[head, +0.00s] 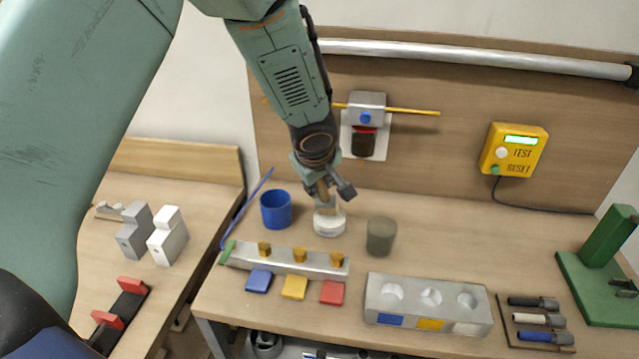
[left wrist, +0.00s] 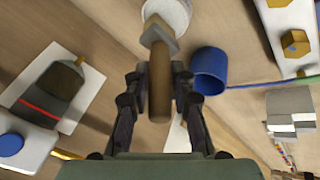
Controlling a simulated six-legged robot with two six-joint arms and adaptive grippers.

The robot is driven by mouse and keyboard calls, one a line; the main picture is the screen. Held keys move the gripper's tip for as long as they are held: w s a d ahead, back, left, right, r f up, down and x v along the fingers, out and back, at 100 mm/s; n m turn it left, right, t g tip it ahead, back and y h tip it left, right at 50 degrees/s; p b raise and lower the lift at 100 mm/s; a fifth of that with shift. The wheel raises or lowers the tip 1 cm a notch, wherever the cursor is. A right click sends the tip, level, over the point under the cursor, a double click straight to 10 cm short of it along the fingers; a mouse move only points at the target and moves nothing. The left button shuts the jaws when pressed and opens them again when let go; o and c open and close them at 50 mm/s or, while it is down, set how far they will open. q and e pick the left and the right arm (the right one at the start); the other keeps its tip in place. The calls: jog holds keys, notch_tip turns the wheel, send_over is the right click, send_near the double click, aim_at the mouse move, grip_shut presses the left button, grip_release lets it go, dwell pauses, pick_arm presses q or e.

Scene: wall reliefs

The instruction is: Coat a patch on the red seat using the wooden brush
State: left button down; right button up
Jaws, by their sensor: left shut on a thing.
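My left gripper (head: 322,190) is shut on the wooden brush, whose brown handle (left wrist: 159,90) stands between the fingers in the left wrist view. The brush's pale ferrule (left wrist: 158,33) points at a round white pot (head: 329,222). Its tip is at the pot's top; I cannot tell whether it is inside. The red square seat (head: 333,293) lies at the table's front, beside a yellow square (head: 294,287) and a blue square (head: 259,281). The gripper is behind the red seat, apart from it. My right gripper is not in view.
A blue cup (head: 276,209) and a grey-green cup (head: 381,236) flank the pot. A metal bar with several brass pegs (head: 285,260) lies between pot and seat. A grey block with holes (head: 428,304) stands right of the seat. A wall fixture (head: 366,122) is behind.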

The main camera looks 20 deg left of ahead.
pick_arm(q)
jog(key=shift+d+r, duration=0.1)
jog(key=shift+f, duration=0.25)
jog(key=shift+b, duration=0.35)
jog(key=shift+f, duration=0.25)
jog(key=shift+s+f+b, duration=0.2)
jog(key=shift+f+b, duration=0.05)
jog(key=shift+b, duration=0.4)
dwell(1.8)
